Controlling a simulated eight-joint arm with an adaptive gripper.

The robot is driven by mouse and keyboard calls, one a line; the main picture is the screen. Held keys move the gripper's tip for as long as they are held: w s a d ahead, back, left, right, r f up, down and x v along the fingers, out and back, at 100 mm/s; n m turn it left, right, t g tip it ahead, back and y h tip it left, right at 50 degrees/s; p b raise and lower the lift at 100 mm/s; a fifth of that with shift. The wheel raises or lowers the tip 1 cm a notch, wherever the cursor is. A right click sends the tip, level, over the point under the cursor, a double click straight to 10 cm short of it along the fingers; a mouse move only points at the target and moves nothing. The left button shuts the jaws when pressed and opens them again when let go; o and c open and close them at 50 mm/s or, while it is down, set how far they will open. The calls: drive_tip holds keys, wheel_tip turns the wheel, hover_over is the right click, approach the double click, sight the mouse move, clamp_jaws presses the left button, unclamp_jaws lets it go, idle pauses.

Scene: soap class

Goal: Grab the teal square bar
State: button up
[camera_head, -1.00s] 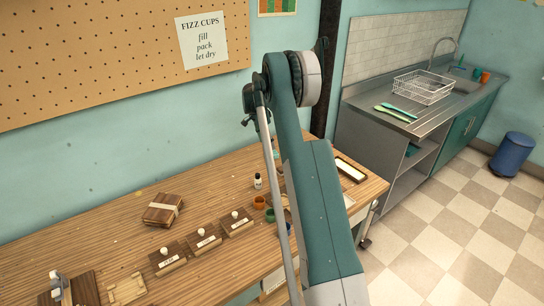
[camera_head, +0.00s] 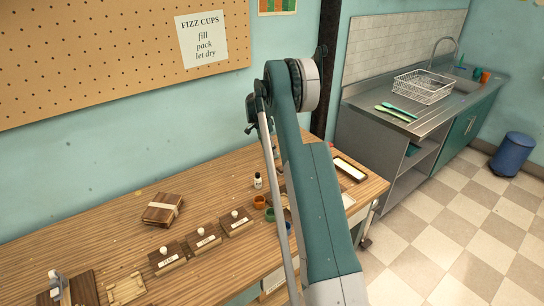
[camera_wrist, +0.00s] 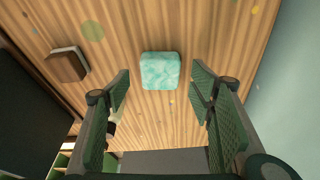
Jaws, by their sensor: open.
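The teal square bar (camera_wrist: 160,70) lies on the wooden table (camera_wrist: 135,25) in the wrist view. It is a mottled teal block with rounded corners. My gripper (camera_wrist: 161,88) is open, with one green padded finger on each side of the picture. The bar shows between and just beyond the fingertips, and nothing is held. I cannot tell the exact height of the fingers above the table. In the head view my arm hides the bar and my gripper.
A brown hexagonal block (camera_wrist: 66,65) lies left of the bar. In the head view, labelled wooden boxes (camera_head: 166,258), a small bottle (camera_head: 258,181) and small cups (camera_head: 260,202) stand on the table.

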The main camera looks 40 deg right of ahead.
drive_tip(key=shift+x, duration=1)
drive_tip(key=c, duration=1)
